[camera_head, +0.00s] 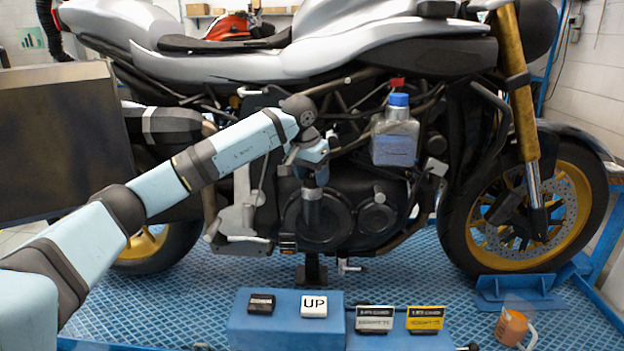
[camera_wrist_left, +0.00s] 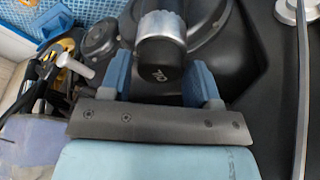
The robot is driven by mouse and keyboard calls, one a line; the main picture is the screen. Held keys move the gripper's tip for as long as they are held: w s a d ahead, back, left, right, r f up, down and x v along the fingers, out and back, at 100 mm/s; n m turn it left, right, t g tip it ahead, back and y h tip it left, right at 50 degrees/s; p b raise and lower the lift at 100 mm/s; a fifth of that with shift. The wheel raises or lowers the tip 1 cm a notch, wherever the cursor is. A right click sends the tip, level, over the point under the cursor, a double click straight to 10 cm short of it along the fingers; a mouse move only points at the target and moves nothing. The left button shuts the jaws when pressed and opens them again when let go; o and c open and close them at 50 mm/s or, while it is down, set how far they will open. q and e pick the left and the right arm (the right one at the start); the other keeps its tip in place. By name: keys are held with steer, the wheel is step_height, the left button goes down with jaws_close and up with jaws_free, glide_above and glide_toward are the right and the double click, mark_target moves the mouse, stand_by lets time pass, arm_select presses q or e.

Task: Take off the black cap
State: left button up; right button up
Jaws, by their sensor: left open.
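The black cap (camera_wrist_left: 160,70) shows in the left wrist view as a dark round-ended cylinder with pale marks and a grey ring behind it. It sits on the dark engine cover. My left gripper (camera_wrist_left: 161,78) is open, with one blue finger on each side of the cap and a visible gap at both sides. I cannot tell how deep the fingers reach along it. In the head view, my left gripper (camera_head: 314,170) is at the engine side, and a dark cylinder with a grey band (camera_head: 312,207), apparently the cap, shows just below it. My right gripper is not in view.
The silver motorcycle (camera_head: 250,65) stands on a blue lift platform (camera_head: 400,285). A blue-capped bottle (camera_head: 396,140) is to the right of my gripper. A blue control box (camera_head: 285,330) with UP and DOWN buttons is in front. An orange-and-white item (camera_head: 512,327) lies at front right.

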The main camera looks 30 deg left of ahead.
arm_select(q)
steer(key=c, duration=0.9)
steer(key=shift+r, duration=0.1)
